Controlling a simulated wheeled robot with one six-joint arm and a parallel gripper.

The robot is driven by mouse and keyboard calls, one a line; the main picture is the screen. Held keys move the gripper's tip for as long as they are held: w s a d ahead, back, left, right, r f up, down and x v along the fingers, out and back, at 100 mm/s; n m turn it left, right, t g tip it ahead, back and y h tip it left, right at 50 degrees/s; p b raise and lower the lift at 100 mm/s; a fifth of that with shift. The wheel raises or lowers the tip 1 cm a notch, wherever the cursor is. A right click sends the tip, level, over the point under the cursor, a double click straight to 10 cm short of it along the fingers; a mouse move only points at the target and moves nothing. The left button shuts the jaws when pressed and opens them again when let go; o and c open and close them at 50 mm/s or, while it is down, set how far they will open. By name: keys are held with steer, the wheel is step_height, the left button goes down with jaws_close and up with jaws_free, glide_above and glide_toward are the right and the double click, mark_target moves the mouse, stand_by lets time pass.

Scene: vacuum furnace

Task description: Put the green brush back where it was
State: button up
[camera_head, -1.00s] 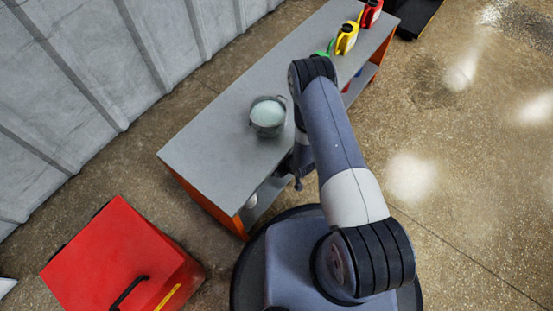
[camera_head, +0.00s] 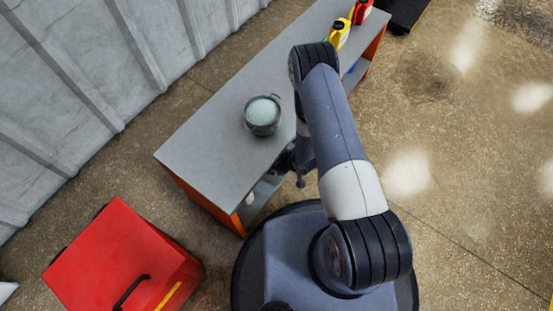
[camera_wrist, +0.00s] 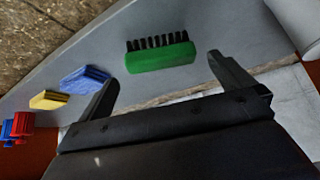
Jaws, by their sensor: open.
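The green brush (camera_wrist: 160,57) lies on a grey surface in the wrist view, its dark bristles facing the top of the picture. My gripper (camera_wrist: 163,72) is open and empty, with one finger to each side of the brush and the brush just beyond the fingertips. I cannot tell whether either finger touches it.
In the wrist view, blue (camera_wrist: 84,78), yellow (camera_wrist: 48,100) and red (camera_wrist: 21,124) items lie to the left. The grey bench (camera_head: 212,147) holds a metal pot (camera_head: 262,116), a yellow bottle (camera_head: 340,33) and a red bottle (camera_head: 362,11). A red box (camera_head: 115,250) stands lower left.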

steer(key=p+v, duration=0.1)
steer(key=v, duration=0.6)
steer(key=shift+p, duration=0.3)
steer(key=shift+r, duration=0.1)
